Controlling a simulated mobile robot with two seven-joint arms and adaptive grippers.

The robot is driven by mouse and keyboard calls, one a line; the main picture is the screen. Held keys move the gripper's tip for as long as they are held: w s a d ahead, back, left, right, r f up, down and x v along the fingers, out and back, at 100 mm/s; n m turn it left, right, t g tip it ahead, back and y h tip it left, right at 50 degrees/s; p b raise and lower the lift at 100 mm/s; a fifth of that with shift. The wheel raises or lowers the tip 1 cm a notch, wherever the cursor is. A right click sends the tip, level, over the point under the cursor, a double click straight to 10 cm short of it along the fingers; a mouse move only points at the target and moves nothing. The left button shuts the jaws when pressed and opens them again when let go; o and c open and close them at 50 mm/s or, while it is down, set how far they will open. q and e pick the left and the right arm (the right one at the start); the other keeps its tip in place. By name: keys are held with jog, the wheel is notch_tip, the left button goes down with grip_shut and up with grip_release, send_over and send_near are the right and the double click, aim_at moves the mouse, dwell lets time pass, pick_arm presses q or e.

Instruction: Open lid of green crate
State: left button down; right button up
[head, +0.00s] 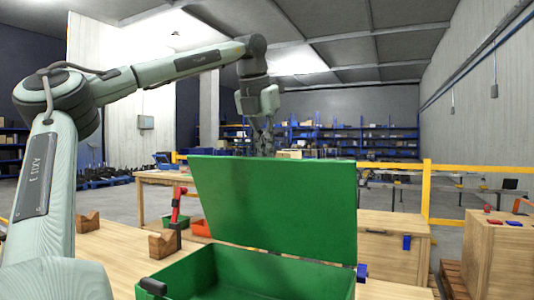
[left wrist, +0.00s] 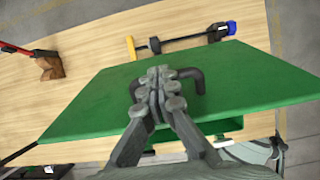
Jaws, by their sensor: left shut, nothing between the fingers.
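The green crate (head: 265,278) stands on the wooden table at the front, its near part cut off by the frame edge. Its green lid (head: 275,205) is raised and stands steeply up, so the crate's inside shows. My left arm reaches over from the left, and my left gripper (head: 265,140) is behind the lid's top edge, its tips hidden there. In the left wrist view the left gripper (left wrist: 160,82) is shut with nothing in it, over the lid's outer face (left wrist: 240,88), at the dark handle (left wrist: 195,76). Contact cannot be told. My right gripper is not in view.
A wooden block (head: 162,246) with a red-handled tool (head: 176,206) stands left of the crate. A clamp-like bar with a blue end (left wrist: 190,38) lies beyond the lid. A wooden box (head: 395,240) stands at right.

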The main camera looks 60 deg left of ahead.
pick_arm(q)
jog(key=shift+f, duration=0.35)
jog(key=v, duration=1.2)
jog(key=shift+r, duration=0.4)
jog(key=shift+w, duration=0.1)
